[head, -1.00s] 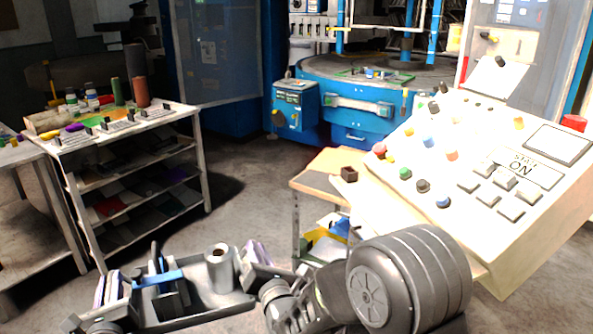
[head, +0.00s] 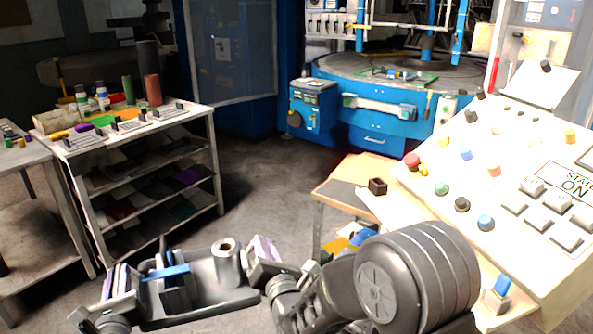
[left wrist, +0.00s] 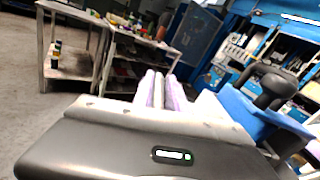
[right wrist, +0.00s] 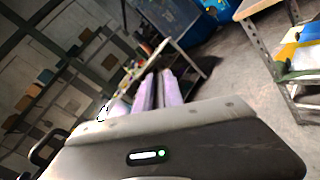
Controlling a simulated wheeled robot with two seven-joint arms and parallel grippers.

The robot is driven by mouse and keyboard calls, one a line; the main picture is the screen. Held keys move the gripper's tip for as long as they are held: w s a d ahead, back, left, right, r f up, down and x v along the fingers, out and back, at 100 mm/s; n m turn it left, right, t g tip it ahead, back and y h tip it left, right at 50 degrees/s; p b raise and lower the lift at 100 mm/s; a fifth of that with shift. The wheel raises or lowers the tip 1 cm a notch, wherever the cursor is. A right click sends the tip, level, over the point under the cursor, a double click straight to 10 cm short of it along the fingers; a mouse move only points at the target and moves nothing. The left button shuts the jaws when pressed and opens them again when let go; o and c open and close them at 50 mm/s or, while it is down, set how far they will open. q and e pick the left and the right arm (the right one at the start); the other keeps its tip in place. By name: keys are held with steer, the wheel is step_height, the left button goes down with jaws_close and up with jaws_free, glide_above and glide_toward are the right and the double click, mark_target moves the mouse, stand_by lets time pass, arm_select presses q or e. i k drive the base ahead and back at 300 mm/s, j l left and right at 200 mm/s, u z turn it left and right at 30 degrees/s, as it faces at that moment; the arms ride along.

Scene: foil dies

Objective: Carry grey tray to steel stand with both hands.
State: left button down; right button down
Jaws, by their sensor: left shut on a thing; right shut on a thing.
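The grey tray (head: 212,297) hangs level in front of me, low in the head view. It carries a grey roll (head: 227,263) and a dark tool with a blue bar (head: 166,273). My left gripper (head: 122,282) is shut on its left end. My right gripper (head: 262,252) is shut on its right end. The purple finger pads also show in the left wrist view (left wrist: 157,92) and right wrist view (right wrist: 158,90). Grey-framed stands are at the left and centre; I cannot tell which is the steel stand.
A loaded shelf rack (head: 150,130) stands at the left, beside a grey table (head: 30,172). A small wood-topped table (head: 345,180) stands ahead. A sloped control panel (head: 520,200) fills the right. A blue machine (head: 380,110) is behind. Open floor (head: 270,190) lies between.

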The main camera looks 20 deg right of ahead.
mark_target(369, 176)
steer(key=i+u, duration=0.15)
steer(key=i, duration=1.2)
steer(key=i+l+u, duration=0.15)
steer(key=i, duration=1.2)
steer(key=i+z, duration=0.45)
steer(key=i, duration=0.15)
steer(key=i+j+z, duration=0.2)
steer(key=i+z, duration=0.25)
steer(key=i+l+z, duration=0.15)
steer(key=i+z, duration=0.6)
steer(key=i+j+z, duration=0.15)
steer(key=i+z, duration=0.5)
steer(key=i, duration=0.4)
steer(key=i+j+z, duration=0.25)
steer(key=i, duration=0.4)
steer(key=i+l+z, duration=0.15)
steer(key=i+z, duration=1.05)
steer(key=z, duration=1)
steer(key=j, duration=0.1)
